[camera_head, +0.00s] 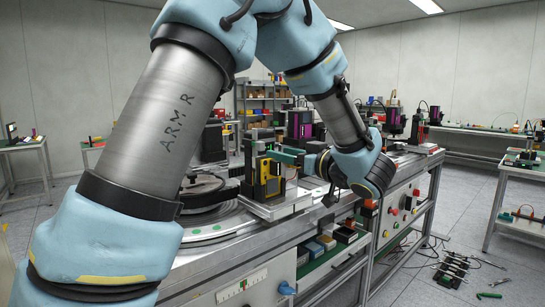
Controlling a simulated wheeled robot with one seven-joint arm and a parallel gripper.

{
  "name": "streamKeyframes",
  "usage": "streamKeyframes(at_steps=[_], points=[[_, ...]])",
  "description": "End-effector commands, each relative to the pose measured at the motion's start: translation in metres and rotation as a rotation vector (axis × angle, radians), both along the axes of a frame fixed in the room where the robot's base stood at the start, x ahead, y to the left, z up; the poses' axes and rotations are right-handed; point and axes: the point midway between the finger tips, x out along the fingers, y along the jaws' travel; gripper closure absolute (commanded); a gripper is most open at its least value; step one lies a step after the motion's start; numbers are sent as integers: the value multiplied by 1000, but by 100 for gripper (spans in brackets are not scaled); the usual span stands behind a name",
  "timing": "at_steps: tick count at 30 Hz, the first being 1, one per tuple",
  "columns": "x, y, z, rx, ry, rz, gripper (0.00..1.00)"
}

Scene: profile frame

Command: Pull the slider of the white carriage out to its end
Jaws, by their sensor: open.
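My arm reaches across the picture from the lower left, and its wrist comes down at the right of the machine bench. My gripper (328,183) is at the wrist's left side, small and dark; it is open, with nothing seen between its fingers. Left of it stands a black and yellow unit (267,180) with a teal bar (287,156) pointing towards my wrist. Under this unit is a pale, whitish block (277,208), which may be the white carriage. I cannot make out its slider clearly, nor whether my gripper touches anything.
A round turntable-like disc (203,188) lies left of the unit, partly behind my arm. More machines (396,118) stand behind my wrist. Tools (456,266) lie on the floor at right; the aisle is otherwise open.

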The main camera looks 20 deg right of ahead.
Motion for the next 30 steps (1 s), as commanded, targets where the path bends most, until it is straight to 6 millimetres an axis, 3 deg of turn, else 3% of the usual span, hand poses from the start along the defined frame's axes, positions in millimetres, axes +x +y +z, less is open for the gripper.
streamKeyframes(at_steps=[3,9,30], points=[[-20,-10,-2,-1,0,-4,45],[-39,-19,-1,0,-1,-1,45],[-42,-20,0,0,0,0,45]])
